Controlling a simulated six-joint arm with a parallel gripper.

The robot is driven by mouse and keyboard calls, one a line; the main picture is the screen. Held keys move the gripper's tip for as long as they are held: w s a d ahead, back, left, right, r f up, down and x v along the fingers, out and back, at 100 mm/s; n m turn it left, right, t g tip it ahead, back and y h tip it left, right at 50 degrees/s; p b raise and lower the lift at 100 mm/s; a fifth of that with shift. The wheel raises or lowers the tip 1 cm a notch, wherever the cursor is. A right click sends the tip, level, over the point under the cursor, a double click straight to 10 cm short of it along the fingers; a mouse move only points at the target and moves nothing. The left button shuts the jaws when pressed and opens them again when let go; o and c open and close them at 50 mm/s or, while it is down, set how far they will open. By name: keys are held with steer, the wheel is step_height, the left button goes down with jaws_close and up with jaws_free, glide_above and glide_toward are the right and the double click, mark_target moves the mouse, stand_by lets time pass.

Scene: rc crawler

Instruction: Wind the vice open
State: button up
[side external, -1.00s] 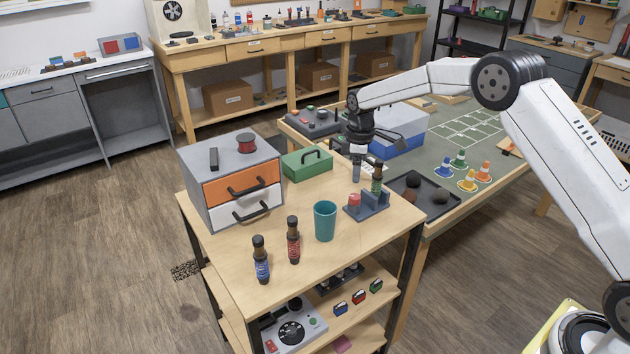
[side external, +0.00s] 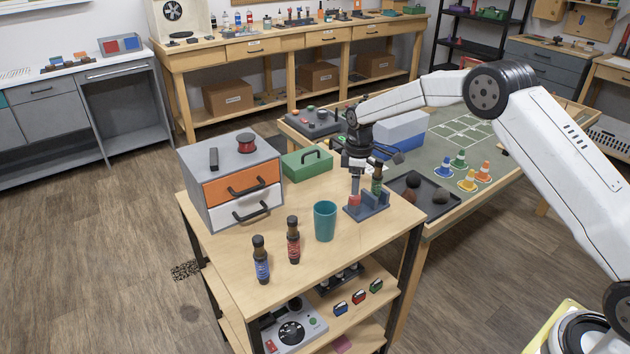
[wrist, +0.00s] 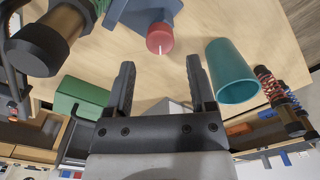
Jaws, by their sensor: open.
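The small blue-grey vice (side external: 372,207) stands near the right edge of the wooden cart top. Its round red knob (side external: 354,200) is on the left side. In the wrist view the red knob (wrist: 160,40), with a white line on its face, lies just beyond my fingertips, and part of the vice (wrist: 148,10) is cut off by the top edge. My gripper (wrist: 159,66) is open and empty, its two fingers on either side of the knob's line and short of it. In the side view my gripper (side external: 356,190) points down just above the knob.
A teal cup (side external: 325,222) stands left of the vice. A dark bottle (side external: 377,181) stands close behind the vice. A black tray (side external: 424,192) lies on the neighbouring table.

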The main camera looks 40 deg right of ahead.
mark_target(355, 199)
steer(key=shift+f, duration=0.1)
steer(key=shift+f, duration=2)
jaws_close()
steer(key=shift+n, duration=1.5)
